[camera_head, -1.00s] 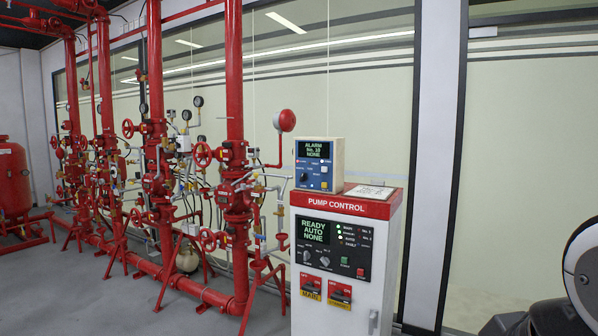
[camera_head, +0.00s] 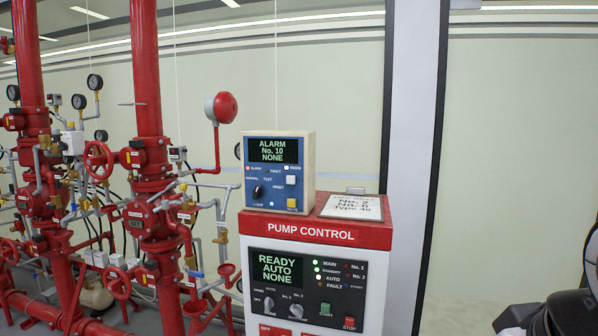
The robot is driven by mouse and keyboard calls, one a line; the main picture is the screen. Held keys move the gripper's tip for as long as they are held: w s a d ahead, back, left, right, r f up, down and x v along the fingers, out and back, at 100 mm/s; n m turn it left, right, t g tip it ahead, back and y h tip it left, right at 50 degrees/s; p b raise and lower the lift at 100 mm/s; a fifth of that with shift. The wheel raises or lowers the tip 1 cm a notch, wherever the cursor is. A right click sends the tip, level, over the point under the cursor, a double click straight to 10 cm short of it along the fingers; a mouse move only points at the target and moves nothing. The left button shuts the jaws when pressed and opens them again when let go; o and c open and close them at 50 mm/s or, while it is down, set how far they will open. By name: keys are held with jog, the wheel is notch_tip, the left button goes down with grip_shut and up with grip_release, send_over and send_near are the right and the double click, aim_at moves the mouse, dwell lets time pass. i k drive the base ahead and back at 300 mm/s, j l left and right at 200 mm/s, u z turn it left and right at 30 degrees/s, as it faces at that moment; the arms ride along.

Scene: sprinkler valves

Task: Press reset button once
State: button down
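A blue-faced alarm panel (camera_head: 274,172) in a cream box stands on top of the pump control cabinet. Its screen (camera_head: 272,151) reads "ALARM No. 10 NONE". On its lower right are a pale square button (camera_head: 291,180) and a smaller yellowish one (camera_head: 291,203). A small label between them seems to read "RESET"; I cannot tell for sure which button it belongs to. A dark knob (camera_head: 258,191) is on the panel's left. White and black parts of my arm show at the lower right edge, well apart from the panel. No gripper fingers can be made out.
The pump control cabinet (camera_head: 311,235) has a red top band, a screen reading "READY AUTO NONE", knobs, a green button (camera_head: 326,309) and a red button (camera_head: 349,323). A white sign (camera_head: 352,206) lies on its top. Red pipes (camera_head: 148,90) with valves and gauges stand left.

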aim_at(290, 179)
jog(key=i+j+z, duration=0.15)
jog(key=i+j, duration=0.2)
jog(key=i+j+z, duration=0.15)
jog(key=i+j, duration=0.15)
jog(key=i+j+z, duration=0.15)
jog(key=j, duration=0.4)
jog(key=i, duration=0.1)
